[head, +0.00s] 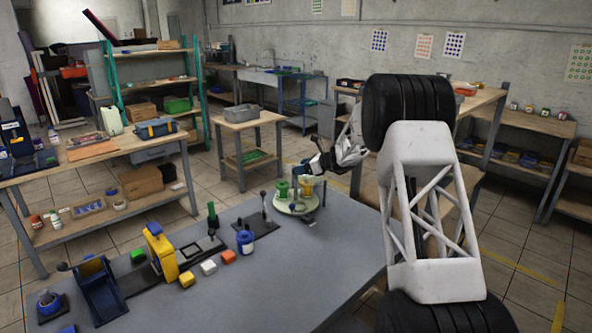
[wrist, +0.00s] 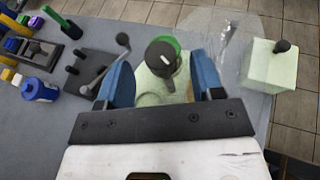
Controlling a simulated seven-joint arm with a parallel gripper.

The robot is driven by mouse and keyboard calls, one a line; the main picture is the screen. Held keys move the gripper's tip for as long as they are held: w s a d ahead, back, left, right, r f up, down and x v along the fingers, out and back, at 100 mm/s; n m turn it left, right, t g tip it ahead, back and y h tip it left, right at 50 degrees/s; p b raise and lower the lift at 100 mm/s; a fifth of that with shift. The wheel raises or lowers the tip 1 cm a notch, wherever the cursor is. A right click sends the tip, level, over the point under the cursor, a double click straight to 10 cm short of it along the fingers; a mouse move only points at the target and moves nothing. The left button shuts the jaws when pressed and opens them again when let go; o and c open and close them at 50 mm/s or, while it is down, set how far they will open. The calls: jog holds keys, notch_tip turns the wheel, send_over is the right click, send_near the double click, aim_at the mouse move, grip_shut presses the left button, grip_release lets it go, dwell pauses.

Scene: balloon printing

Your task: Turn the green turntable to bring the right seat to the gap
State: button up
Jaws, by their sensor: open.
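The pale green turntable (head: 297,207) sits near the far right end of the grey table. It bears a green cup-like piece (head: 282,188) and a yellow piece (head: 305,189). My gripper (head: 304,171) is open, just above the turntable. In the wrist view its blue fingers (wrist: 161,66) stand apart, one on each side of a green round piece with a dark top (wrist: 162,58). I cannot tell whether they touch it. A pale green block with a black knob (wrist: 270,68) shows at the right. My gripper hides much of the turntable in the wrist view.
A lever stand (head: 264,220) and a blue jar (head: 245,241) stand left of the turntable. Yellow, green, white and red blocks (head: 208,267) lie nearer, beside a yellow press (head: 161,252). The table's right edge is close to the turntable.

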jog(key=shift+x, duration=1.75)
grip_shut()
